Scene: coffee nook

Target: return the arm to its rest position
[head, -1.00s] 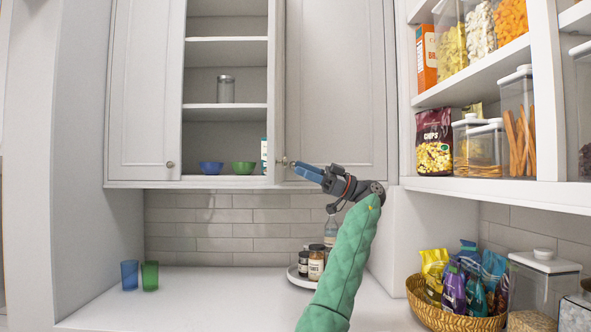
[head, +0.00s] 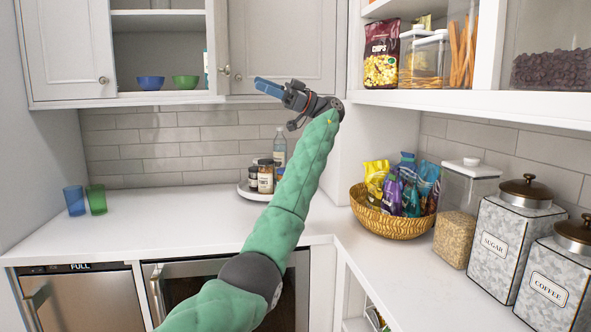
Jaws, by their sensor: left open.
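My left gripper (head: 269,88) is at the end of my green-sleeved arm, which comes up from the bottom of the head view. Its blue fingers point left and look empty. The fingertips are a little to the right of a small knob (head: 225,71) on the upper cabinet, with a visible gap between them. The gripper appears in front of the lower part of the right cabinet door (head: 285,45). My right gripper is not in view.
The open cabinet section holds a blue bowl (head: 151,83) and a green bowl (head: 185,82). Canisters (head: 505,245) stand at right. The left counter (head: 150,215) is mostly clear.

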